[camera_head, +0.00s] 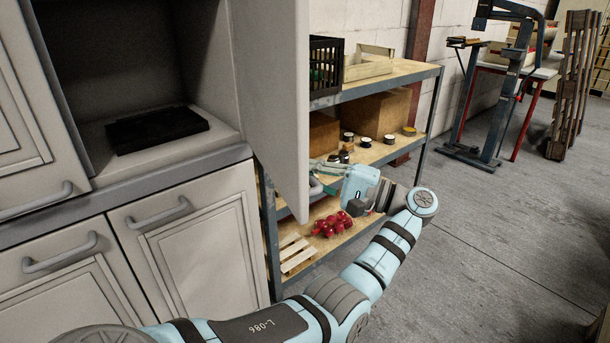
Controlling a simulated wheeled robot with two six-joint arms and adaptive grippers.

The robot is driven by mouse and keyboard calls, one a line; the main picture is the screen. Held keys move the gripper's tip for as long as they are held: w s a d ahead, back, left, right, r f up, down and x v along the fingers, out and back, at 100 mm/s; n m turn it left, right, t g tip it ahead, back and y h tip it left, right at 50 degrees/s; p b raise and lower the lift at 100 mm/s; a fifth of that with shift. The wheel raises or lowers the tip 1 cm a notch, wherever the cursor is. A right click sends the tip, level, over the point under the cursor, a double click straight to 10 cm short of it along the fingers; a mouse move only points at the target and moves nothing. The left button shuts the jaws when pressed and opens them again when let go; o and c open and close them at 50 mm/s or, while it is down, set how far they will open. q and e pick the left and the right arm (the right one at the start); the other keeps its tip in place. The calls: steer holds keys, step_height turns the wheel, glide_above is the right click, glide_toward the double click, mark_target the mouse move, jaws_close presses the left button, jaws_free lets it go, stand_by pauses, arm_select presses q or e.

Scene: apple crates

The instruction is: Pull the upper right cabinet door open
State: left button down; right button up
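The upper right cabinet door (272,90) is swung wide open and stands out from the cabinet, seen mostly from its inner side. The upper right compartment (200,60) is exposed. My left arm reaches in from the bottom left. My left gripper (318,170) is at the outer side of the door, beside its lower free edge, close to a grey handle (315,187). The door hides part of the handle and fingertips, so contact and finger opening cannot be made out. My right gripper is not in view.
A flat black object (156,130) lies in the compartment. Lower doors (195,245) and the upper left door (25,120) are shut. Floor at right is clear.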

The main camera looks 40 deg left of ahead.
arm_select(q)
steer(key=shift+w, duration=0.15)
steer(key=c, duration=1.6)
jaws_free()
steer(key=shift+w, duration=0.15)
